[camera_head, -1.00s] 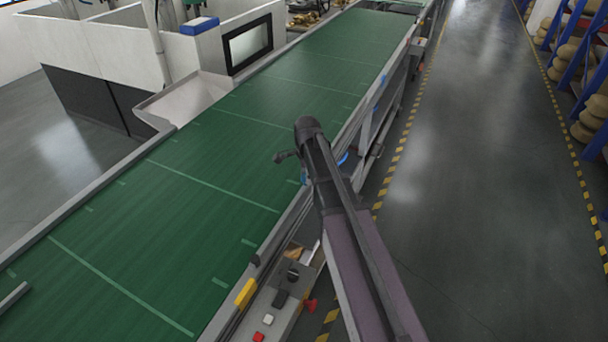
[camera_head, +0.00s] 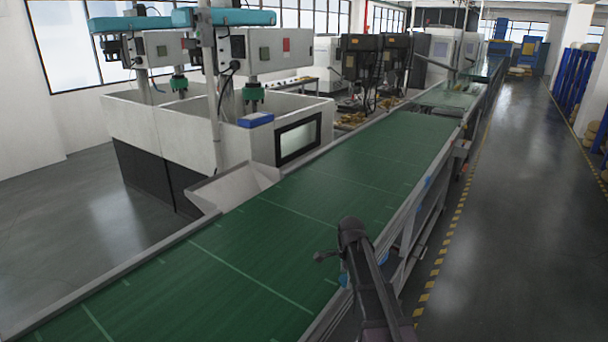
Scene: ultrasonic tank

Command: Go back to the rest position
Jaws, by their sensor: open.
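My arm (camera_head: 371,290) rises from the bottom edge, right of centre, over the conveyor's near side rail.
The green conveyor belt (camera_head: 240,270) runs away to the upper right and looks empty. A white-walled tank (camera_head: 180,130) with a blue box (camera_head: 256,119) on its rim stands left of it. The grey aisle floor (camera_head: 510,240) to the right is clear.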

